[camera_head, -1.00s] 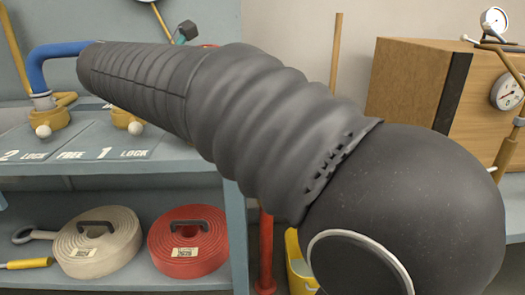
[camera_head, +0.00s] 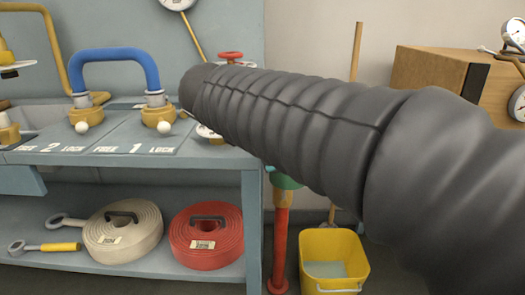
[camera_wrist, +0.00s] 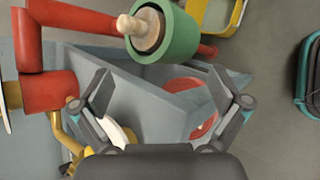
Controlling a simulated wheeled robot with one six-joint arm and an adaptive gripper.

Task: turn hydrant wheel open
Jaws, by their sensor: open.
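A red pipe post (camera_head: 281,240) stands beside the bench, with a green fitting (camera_head: 285,180) partly hidden behind my arm. In the wrist view, a green round fitting (camera_wrist: 178,40) with a pale wooden knob (camera_wrist: 145,30) is by the red pipework (camera_wrist: 75,15), beyond my fingers at the top. A small red wheel (camera_head: 231,56) shows above my arm in the head view; I cannot tell which part is the hydrant wheel. My gripper (camera_wrist: 160,88) is open, its fingers wide apart and empty, below the green fitting in the picture. The head view hides the gripper behind the arm.
The grey-blue bench (camera_head: 210,160) carries a blue bent pipe (camera_head: 115,58). Its lower shelf holds a beige hose coil (camera_head: 122,235) and a red one (camera_head: 206,240). A yellow bucket (camera_head: 333,270) stands right of the post. A wooden box (camera_head: 430,80) is at the right.

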